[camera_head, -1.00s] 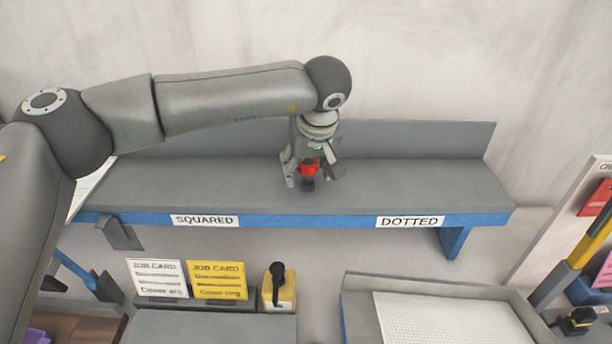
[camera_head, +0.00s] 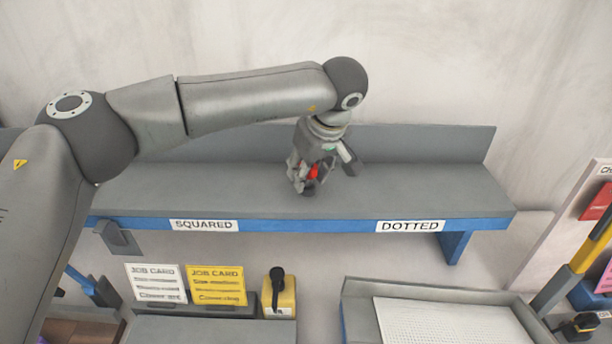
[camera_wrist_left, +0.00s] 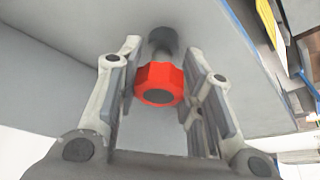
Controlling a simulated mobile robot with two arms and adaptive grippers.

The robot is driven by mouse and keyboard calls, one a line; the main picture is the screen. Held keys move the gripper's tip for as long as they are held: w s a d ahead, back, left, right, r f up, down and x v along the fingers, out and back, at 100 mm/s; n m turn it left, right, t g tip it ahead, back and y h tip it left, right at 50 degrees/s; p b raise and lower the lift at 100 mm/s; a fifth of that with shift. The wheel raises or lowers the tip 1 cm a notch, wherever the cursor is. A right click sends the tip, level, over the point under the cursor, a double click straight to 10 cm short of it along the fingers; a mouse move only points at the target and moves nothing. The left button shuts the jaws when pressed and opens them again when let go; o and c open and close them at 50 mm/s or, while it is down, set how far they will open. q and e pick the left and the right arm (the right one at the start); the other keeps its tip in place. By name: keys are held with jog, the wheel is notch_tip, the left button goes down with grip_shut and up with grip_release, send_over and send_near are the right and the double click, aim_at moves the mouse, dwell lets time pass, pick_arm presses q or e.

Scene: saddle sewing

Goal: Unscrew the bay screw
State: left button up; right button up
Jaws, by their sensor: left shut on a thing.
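The bay screw (camera_head: 313,173) has a red faceted head on a dark round stem. It is over the grey shelf (camera_head: 410,185), near its middle, between the SQUARED and DOTTED labels. In the left wrist view the red head (camera_wrist_left: 159,84) lies between the fingers, with a dark face toward the camera and the stem beyond it. My left gripper (camera_head: 304,186) points down from above and is shut on the screw. The fingers partly hide the screw in the head view, and I cannot tell how its stem meets the shelf. My right gripper is not in view.
The shelf has a blue front edge with a SQUARED label (camera_head: 204,225) and a DOTTED label (camera_head: 410,226). The shelf's right part is bare.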

pick_arm(q)
jog(key=n+g+y, duration=0.1)
jog(key=n, duration=0.2)
dwell(0.4)
jog(key=shift+n, duration=0.3)
jog(key=o, duration=1.1)
jog(key=shift+r+p, duration=0.15)
jog(key=shift+p, duration=0.2)
notch_tip(320, 180, up, 5)
jog(key=p, duration=0.3)
